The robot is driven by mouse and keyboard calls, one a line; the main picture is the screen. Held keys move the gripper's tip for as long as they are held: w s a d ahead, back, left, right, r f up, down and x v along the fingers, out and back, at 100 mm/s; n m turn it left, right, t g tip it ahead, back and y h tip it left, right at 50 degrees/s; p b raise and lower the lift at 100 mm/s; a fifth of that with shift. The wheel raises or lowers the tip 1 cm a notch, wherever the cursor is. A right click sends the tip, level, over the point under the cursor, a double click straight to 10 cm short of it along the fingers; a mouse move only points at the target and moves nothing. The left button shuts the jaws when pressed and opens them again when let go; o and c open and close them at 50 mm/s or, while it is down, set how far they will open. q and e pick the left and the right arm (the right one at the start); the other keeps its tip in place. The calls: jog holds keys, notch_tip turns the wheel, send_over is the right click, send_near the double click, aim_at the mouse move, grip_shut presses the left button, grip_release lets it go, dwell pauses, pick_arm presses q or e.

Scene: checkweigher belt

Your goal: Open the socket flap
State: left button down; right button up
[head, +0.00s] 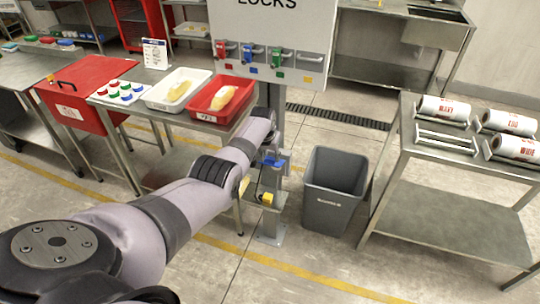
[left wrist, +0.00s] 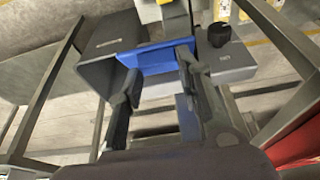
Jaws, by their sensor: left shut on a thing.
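The socket flap (left wrist: 157,59) is a blue plate across the upper middle of the left wrist view. It also shows as a small blue piece (head: 273,161) on the post in the head view. My left gripper (left wrist: 158,63) is shut on the flap, with one dark finger toward each end of it. A grey socket box (left wrist: 228,62) with a black round knob (left wrist: 218,35) lies to the right of the flap. The flap's hinge and exact angle cannot be made out. In the head view my arm hides most of this gripper. My right gripper is not in view.
A grey bin (head: 333,192) stands right of the post, close to the flap. A table with white rolls (head: 444,110) is farther right. A table with a red tray (head: 222,98) and white tray (head: 160,97) is at left. A lock board (head: 270,75) stands above.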

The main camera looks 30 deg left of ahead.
pick_arm(q)
jog(key=shift+w+a+r, duration=0.1)
jog(key=shift+w+r, duration=0.2)
jog(key=shift+w, duration=0.05)
jog(key=c, duration=1.5)
grip_release()
jog(key=o, duration=0.4)
jog(key=shift+w+f, duration=0.1)
jog(key=shift+f, duration=0.35)
jog(key=shift+s+r, duration=0.1)
jog(key=shift+s, duration=0.1)
jog(key=v, duration=1.2)
